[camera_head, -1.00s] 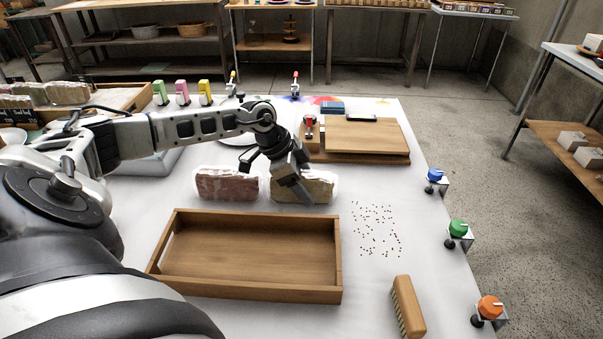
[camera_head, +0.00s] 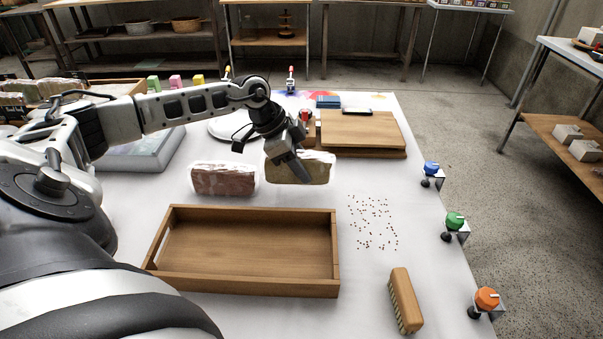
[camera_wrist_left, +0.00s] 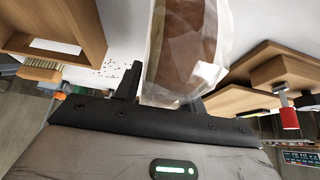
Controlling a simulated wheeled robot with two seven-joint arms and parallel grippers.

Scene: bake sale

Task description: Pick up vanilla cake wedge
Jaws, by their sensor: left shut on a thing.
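The vanilla cake wedge (camera_head: 317,170) is a tan, clear-wrapped block right of centre in the head view. My left gripper (camera_head: 297,170) is shut on it from above and holds it slightly above the white table. In the left wrist view the wrapped wedge (camera_wrist_left: 190,50) fills the space between the dark fingers (camera_wrist_left: 163,92), and its brown side shows through the wrap. Part of the wedge is hidden behind a finger. My right gripper is not in view.
A reddish wrapped wedge (camera_head: 223,179) lies just left. An empty wooden tray (camera_head: 240,285) stands in front. Wooden boards (camera_head: 362,133) lie behind right. A brush (camera_head: 404,300) and scattered red crumbs are at the right. Coloured knobs (camera_head: 455,221) line the right edge.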

